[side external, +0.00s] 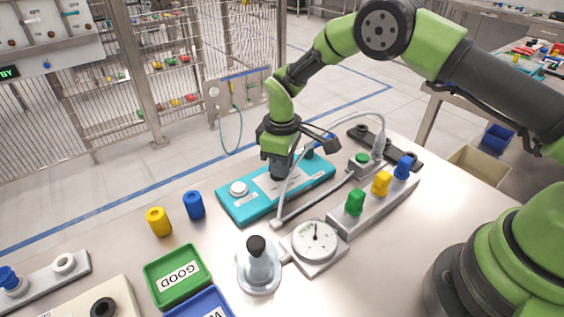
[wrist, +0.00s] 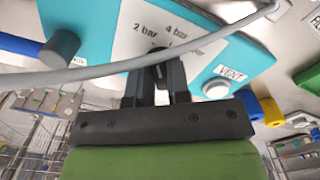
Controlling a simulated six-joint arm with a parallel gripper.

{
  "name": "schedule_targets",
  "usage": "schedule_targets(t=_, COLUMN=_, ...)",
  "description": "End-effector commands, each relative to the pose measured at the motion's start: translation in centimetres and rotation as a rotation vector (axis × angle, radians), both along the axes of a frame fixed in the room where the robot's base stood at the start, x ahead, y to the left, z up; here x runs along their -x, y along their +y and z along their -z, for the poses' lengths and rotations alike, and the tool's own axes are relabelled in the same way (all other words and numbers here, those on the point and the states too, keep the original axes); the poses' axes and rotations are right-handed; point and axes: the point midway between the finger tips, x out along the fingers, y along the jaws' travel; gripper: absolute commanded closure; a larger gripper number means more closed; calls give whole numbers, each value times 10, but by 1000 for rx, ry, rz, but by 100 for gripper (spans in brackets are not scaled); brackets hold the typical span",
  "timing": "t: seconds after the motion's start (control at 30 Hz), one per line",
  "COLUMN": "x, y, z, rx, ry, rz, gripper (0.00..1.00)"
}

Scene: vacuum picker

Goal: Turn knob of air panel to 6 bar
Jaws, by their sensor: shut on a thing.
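The teal air panel (side external: 238,208) lies on the table under my gripper (side external: 280,172); it also fills the top of the wrist view (wrist: 105,25). Its white label (wrist: 148,14) reads "2 bar" and "4 bar"; a third marking is partly hidden behind the hose. My gripper (wrist: 158,78) is shut on the dark knob (wrist: 159,56) at the label's lower edge. The fingers hide most of the knob, and I cannot tell which marking it points to. A white vent button (side external: 238,188) and a dark round knob (wrist: 60,47) sit at opposite ends of the panel.
A grey hose (side external: 285,196) arches closely past my gripper and crosses the wrist view (wrist: 100,71). A round gauge (side external: 313,241), a clear dark-topped vessel (side external: 259,272), a rail of coloured pegs (side external: 366,209) and a green tray (side external: 160,290) stand nearby. Blue and yellow cylinders stand left of the panel.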

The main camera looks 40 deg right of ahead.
Motion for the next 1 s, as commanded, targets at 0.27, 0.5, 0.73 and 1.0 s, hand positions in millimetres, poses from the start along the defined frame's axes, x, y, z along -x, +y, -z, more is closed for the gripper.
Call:
schedule_targets(t=0.27, x=1, y=2, z=-1, rx=0, ry=0, rz=255, gripper=100)
schedule_targets(t=0.5, x=1, y=4, z=-1, rx=0, ry=-1, rz=482, gripper=100)
schedule_targets(t=0.73, x=1, y=5, z=-1, rx=0, ry=-1, rz=701, gripper=100)
schedule_targets(t=1.0, x=1, y=7, z=-1, rx=0, ry=-1, rz=956, gripper=100)
